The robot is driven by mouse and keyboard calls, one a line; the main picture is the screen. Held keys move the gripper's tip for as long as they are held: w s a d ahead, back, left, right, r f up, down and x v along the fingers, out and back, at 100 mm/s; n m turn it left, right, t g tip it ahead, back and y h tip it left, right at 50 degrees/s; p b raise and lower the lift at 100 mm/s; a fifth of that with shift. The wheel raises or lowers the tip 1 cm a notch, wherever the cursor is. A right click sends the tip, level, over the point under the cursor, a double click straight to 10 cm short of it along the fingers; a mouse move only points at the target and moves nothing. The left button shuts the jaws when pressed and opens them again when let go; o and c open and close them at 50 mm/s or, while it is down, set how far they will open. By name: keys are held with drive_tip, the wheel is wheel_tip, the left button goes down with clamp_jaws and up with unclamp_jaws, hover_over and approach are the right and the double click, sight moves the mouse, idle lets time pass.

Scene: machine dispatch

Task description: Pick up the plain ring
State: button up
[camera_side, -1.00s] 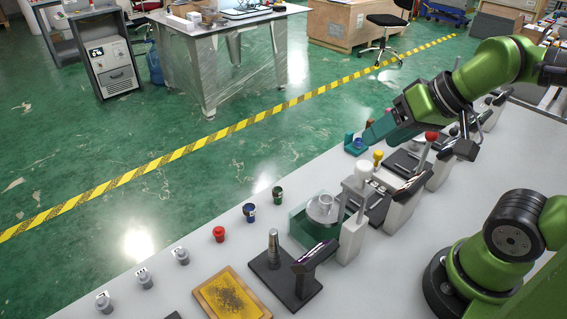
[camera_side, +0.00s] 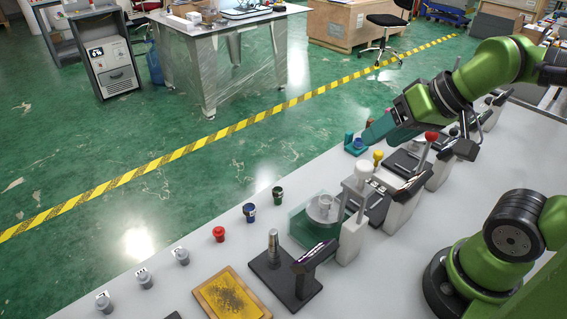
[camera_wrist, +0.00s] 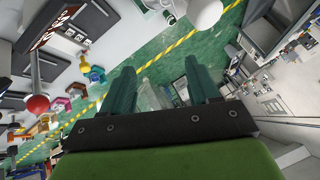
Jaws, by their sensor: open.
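I cannot make out for certain which thing is the plain ring. A grey ring-like part (camera_side: 325,204) shows inside the clear-walled box (camera_side: 304,232) on the bench in the side view. A silvery ribbed post (camera_side: 273,243) stands on a black base (camera_side: 266,266) to its left; any separate ring on it is too small to tell. My gripper (camera_side: 368,135) hangs over the far part of the bench, well to the right of and above these. In the wrist view its two teal fingers (camera_wrist: 162,82) are apart with nothing held between them.
A white-knobbed lever (camera_side: 364,170) and a red-knobbed lever (camera_side: 431,136) stand up near my gripper. A yellow knob (camera_side: 378,155) and a small teal holder (camera_side: 349,142) are close by. A yellow tray (camera_side: 208,298) and a red button (camera_side: 219,232) lie toward the near left.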

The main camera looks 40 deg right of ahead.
wheel_tip(320, 180, up, 3)
drive_tip(key=g+h, duration=0.2)
drive_tip(key=g, duration=0.5)
hover_over(326, 202)
drive_tip(key=shift+m, duration=0.3)
wheel_tip(326, 202, down, 17)
drive_tip(key=shift+r, duration=0.15)
clamp_jaws()
